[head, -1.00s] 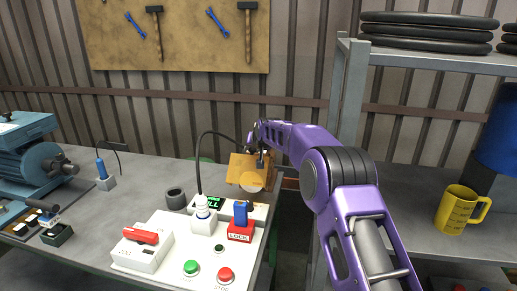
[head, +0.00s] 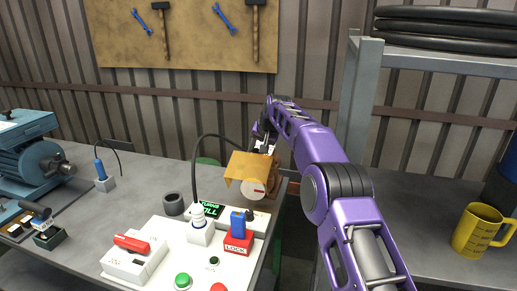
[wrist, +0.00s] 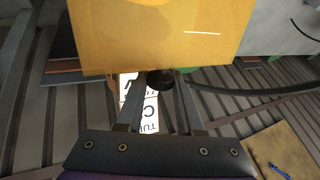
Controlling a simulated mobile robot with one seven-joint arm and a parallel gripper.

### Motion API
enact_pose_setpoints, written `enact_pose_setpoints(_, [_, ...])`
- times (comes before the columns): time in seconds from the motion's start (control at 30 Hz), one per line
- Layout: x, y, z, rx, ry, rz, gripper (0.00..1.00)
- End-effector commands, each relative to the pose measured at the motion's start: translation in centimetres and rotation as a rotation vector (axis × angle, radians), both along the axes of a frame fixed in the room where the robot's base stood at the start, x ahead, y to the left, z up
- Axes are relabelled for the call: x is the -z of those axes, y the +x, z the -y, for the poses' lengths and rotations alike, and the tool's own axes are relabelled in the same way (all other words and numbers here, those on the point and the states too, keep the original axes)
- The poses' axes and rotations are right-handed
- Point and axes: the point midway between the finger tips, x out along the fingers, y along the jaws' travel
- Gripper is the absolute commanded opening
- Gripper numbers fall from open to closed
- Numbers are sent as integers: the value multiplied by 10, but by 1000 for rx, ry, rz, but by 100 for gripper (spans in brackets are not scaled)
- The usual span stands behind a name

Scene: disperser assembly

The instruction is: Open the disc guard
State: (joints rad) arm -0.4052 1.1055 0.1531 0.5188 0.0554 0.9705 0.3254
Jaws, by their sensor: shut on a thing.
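The disc guard (head: 249,166) is an orange, see-through cover at the right end of the workbench. A round pale face with a red mark (head: 254,190) shows just below it. In the wrist view the guard (wrist: 155,35) fills the top middle. My gripper (head: 263,140) is at the guard's far upper edge in the head view. In the wrist view my gripper (wrist: 160,88) is shut on a small dark knob (wrist: 160,78) at the guard's edge. The knob's join to the guard is partly hidden.
A white control panel (head: 165,235) with buttons, a red switch and a red LOCK block (head: 237,243) stands in front of the guard. A black cable (head: 197,155) arches beside it. A grey shelf post (head: 360,100) and a yellow mug (head: 478,230) are at right.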

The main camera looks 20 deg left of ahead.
Motion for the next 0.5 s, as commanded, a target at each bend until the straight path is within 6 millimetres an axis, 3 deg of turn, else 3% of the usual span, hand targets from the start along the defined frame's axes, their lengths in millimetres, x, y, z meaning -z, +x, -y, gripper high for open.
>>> enact_pose_setpoints(0.5, [0, -5, 0, -1, 3, -80, 0])
